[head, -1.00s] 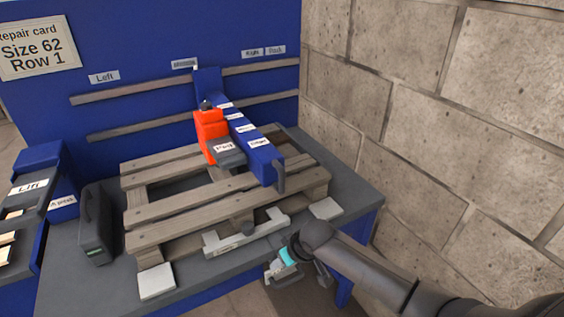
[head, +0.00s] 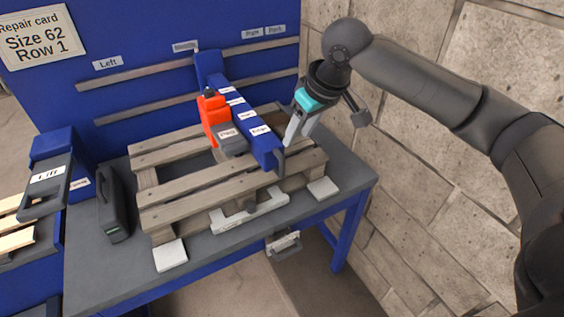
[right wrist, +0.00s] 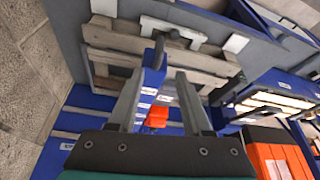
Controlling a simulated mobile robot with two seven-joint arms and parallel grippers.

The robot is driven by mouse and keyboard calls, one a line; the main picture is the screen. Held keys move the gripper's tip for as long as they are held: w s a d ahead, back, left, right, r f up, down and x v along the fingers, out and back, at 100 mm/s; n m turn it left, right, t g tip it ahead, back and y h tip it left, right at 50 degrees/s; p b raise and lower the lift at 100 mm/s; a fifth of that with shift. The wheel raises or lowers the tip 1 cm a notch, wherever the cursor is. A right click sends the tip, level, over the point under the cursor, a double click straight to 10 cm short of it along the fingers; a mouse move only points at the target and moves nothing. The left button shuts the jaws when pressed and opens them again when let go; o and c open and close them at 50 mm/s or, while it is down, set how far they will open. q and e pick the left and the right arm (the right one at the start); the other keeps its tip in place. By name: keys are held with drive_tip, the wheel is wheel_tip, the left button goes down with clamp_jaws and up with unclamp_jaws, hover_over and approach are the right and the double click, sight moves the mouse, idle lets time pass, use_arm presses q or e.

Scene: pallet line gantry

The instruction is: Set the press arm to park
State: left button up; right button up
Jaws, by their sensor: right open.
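The press arm (head: 248,120) is a long blue beam with several white labels, reaching from the blue back panel out over the wooden pallet. A dark grey handle (head: 281,160) stands at its near end. An orange-red block (head: 211,113) sits at the beam's left side, with a grey labelled part below it. My right gripper (head: 298,135) is open, just right of the beam's near end and close to the handle. In the right wrist view the handle (right wrist: 158,50) and the beam show between the spread fingers; I cannot tell whether they touch. My left gripper is out of view.
The pallet (head: 190,194) rests on a grey bench (head: 110,270) with blue legs. Rails on the back panel have labels, including Left (head: 107,62). A dark case (head: 112,205) and a Lift unit (head: 45,190) stand left. A stone wall (head: 420,190) closes the right side.

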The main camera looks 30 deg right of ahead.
sight(284, 161)
drive_tip(key=b+x, duration=0.1)
drive_tip(key=x, duration=1.3)
drive_tip(key=shift+c, duration=0.4)
clamp_jaws()
idle(0.5)
